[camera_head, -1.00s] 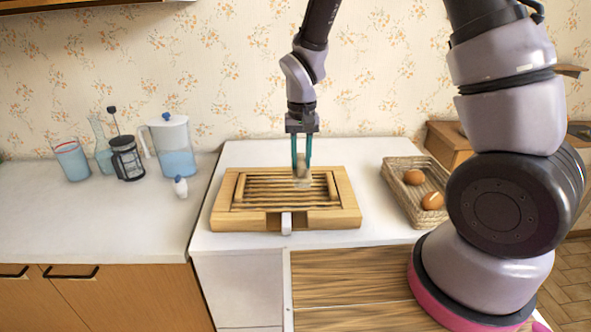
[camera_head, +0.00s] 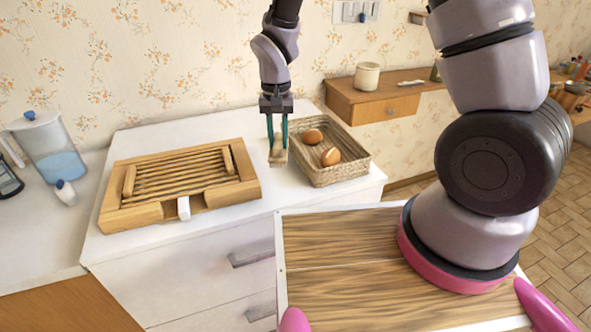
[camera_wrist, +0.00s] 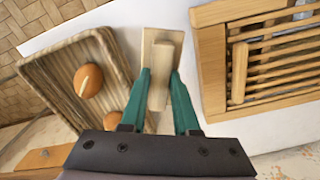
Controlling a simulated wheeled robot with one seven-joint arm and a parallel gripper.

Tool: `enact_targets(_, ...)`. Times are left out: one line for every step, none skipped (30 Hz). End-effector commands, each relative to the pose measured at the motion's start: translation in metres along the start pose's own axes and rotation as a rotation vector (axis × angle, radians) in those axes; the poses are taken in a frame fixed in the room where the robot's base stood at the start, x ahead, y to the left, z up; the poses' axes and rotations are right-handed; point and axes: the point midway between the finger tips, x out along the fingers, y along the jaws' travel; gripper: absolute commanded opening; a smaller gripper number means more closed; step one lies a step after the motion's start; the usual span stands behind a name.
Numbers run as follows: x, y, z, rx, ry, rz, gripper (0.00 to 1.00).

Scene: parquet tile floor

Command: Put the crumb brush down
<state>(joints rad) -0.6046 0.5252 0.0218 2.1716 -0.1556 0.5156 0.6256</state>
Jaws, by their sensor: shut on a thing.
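The crumb brush (camera_head: 278,155) is a small pale wooden piece with a raised grip. My gripper (camera_head: 277,140) is shut on it, with its green fingers on either side of the grip. It also shows in the wrist view (camera_wrist: 159,50), between the fingertips (camera_wrist: 160,85) of my gripper. The brush is over the white cabinet top (camera_head: 235,222), between the slatted wooden board and the wicker basket. I cannot tell whether its underside touches the surface.
The slatted wooden board (camera_head: 115,212) lies left of the brush. A water jug (camera_head: 50,150) is at far left. Some bare white surface lies in front of the brush.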

Motion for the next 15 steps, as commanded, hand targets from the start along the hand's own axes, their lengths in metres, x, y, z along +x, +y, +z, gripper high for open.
enact_targets(0.011,0.001,0.001,0.001,-0.004,0.003,0.0)
enact_targets(0.017,0.001,0.001,0.001,-0.004,0.003,0.0)
enact_targets(0.023,0.001,0.001,0.001,-0.004,0.003,0.0)
enact_targets(0.027,0.001,0.001,0.001,-0.004,0.003,0.0)
enact_targets(0.03,0.001,0.001,0.001,-0.003,0.002,0.0)
enact_targets(0.034,0.001,0.0,0.001,-0.002,0.001,0.0)
enact_targets(0.036,0.001,0.0,0.002,-0.002,0.001,0.0)
enact_targets(0.037,0.001,0.0,0.002,-0.002,0.001,0.0)
enact_targets(0.04,0.001,0.0,0.002,-0.002,0.001,0.0)
enact_targets(0.042,0.001,0.0,0.002,-0.002,0.001,0.0)
enact_targets(0.045,0.001,0.0,0.002,-0.002,0.001,0.0)
enact_targets(0.051,0.001,0.001,0.001,-0.003,0.002,0.0)
enact_targets(0.055,0.001,0.001,0.001,-0.004,0.003,0.0)
enact_targets(0.06,0.001,0.001,0.0,-0.003,0.002,0.0)
enact_targets(0.067,0.001,0.001,0.001,-0.004,0.003,0.0)
